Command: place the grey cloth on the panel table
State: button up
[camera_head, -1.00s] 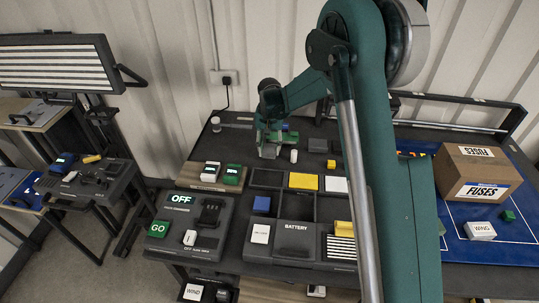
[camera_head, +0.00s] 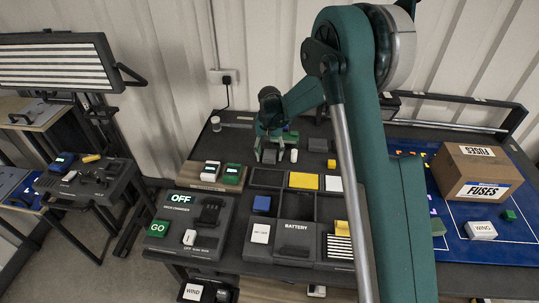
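My gripper (camera_head: 269,158) points down over the back left of the dark main table (camera_head: 232,140), its two fingers apart with no cloth visible between them. I cannot pick out the grey cloth for certain. A flat dark grey square (camera_head: 318,145) lies on the table to the right of my gripper. A grey-green piece (camera_head: 438,227) shows beside my arm at the left edge of the blue mat, partly hidden by the arm. I cannot tell which surface is the panel table; a striped light panel (camera_head: 55,68) stands over a small table at the left.
A white cylinder (camera_head: 294,155) stands just right of my gripper, with green items behind. A FUSES carton (camera_head: 476,172) stands on the blue mat (camera_head: 500,245). My arm covers the table's middle right.

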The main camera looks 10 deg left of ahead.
aim_at(270, 154)
jog(key=shift+r, duration=0.1)
dwell(0.3)
notch_tip(270, 154, up, 12)
jog(key=shift+p, duration=0.45)
dwell(0.8)
jog(key=shift+r, duration=0.15)
jog(key=s+d+r+t, duration=0.3)
jog(key=s+d+r, duration=1.4)
jog(key=d+r, duration=0.3)
jog(key=s+d+t, duration=0.1)
jog(key=s+d, duration=0.3)
jog(key=s, duration=0.5)
jog(key=s+d+f+t, duration=0.1)
jog(key=s+d, duration=0.4)
jog(key=s, duration=0.3)
jog(key=s+d+f+t, duration=0.1)
jog(key=s+d+t, duration=0.1)
jog(key=s+d, duration=0.3)
jog(key=s, duration=0.4)
jog(key=shift+s, duration=0.35)
